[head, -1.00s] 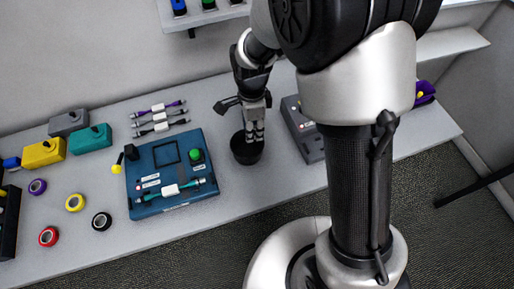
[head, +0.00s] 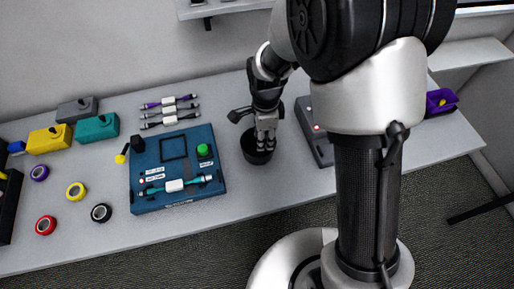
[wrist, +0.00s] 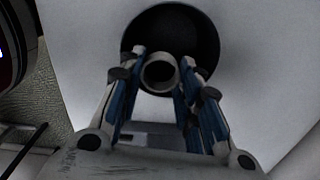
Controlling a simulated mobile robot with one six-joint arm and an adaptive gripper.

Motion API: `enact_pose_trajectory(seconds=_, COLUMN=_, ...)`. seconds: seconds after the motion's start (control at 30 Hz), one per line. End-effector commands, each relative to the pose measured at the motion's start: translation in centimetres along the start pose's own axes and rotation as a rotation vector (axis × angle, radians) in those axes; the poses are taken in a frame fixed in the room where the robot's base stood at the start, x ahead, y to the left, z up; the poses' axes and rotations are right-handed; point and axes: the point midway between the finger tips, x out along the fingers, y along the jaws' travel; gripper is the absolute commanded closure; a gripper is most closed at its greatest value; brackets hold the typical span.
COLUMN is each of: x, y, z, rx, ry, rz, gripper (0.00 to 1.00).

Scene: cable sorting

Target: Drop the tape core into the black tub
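The black tub (head: 256,156) stands on the table, right of the blue test box, in the head view. In the wrist view the tub (wrist: 203,35) is a dark round opening beyond my fingertips. My gripper (head: 265,138) points down over the tub, its fingertips at or just above the rim. In the wrist view my gripper (wrist: 162,70) has its fingers on both sides of the tape core (wrist: 146,82), a pale grey ring, and appears shut on it. The core overlaps the tub's opening in that view. The core cannot be made out in the head view.
The blue box (head: 150,199) with a green button lies left of the tub. A grey device (head: 314,140) lies close on the right. Tape rolls, such as a red one (head: 46,225), and small coloured boxes are farther left. A purple bin (head: 440,103) is far right.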

Motion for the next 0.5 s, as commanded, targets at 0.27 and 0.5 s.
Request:
enact_pose_trajectory(seconds=0.27, x=-0.02, y=0.00, z=0.00, rx=0.000, ry=0.000, rz=0.000, gripper=0.48)
enact_pose_trajectory(seconds=0.5, x=-0.02, y=0.00, z=0.00, rx=0.000, ry=0.000, rz=0.000, gripper=0.46)
